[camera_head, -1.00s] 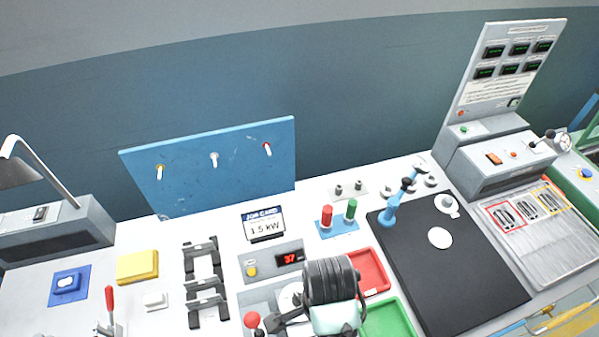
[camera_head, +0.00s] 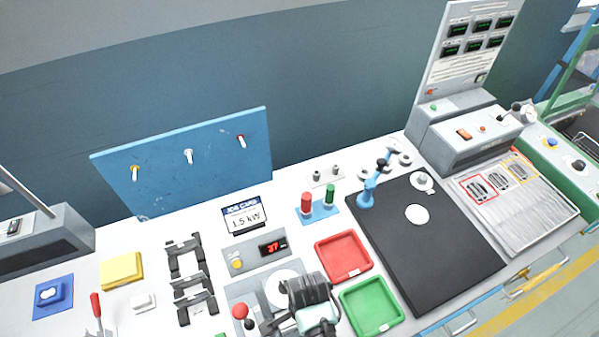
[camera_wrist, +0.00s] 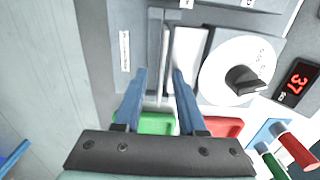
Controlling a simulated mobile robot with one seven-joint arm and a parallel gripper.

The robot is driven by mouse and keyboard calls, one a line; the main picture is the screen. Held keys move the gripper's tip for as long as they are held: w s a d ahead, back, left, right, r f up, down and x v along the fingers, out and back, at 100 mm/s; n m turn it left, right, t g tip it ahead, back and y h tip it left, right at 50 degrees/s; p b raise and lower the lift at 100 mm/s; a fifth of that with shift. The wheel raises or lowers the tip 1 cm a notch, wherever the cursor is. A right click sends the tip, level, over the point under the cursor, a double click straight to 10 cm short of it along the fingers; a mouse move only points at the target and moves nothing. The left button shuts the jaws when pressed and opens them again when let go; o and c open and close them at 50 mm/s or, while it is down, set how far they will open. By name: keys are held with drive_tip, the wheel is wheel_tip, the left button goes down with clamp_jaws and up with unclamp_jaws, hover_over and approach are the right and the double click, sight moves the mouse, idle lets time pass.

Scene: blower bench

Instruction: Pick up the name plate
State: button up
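My gripper (camera_wrist: 160,72) is open in the wrist view, its two blue fingers apart over a grey panel. Between and just beyond the fingertips are a thin upright grey bar (camera_wrist: 156,45) and a pale flat strip (camera_wrist: 190,55). The strip may be the name plate; I cannot tell for sure. I see no contact between the fingers and either one. A white dial (camera_wrist: 222,72) with a black knob is right of the strip. In the head view my wrist hides part of this grey unit (camera_head: 240,293), and the fingertips are not clear.
A red tray (camera_head: 318,251) and a green tray (camera_head: 352,310) lie right of my wrist. A red-knobbed lever (camera_head: 240,311) is close on its left. A black rack (camera_head: 186,270), a display box (camera_head: 253,262) and a black mat (camera_head: 440,262) are nearby.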

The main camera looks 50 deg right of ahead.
clamp_jaws()
idle(1.4)
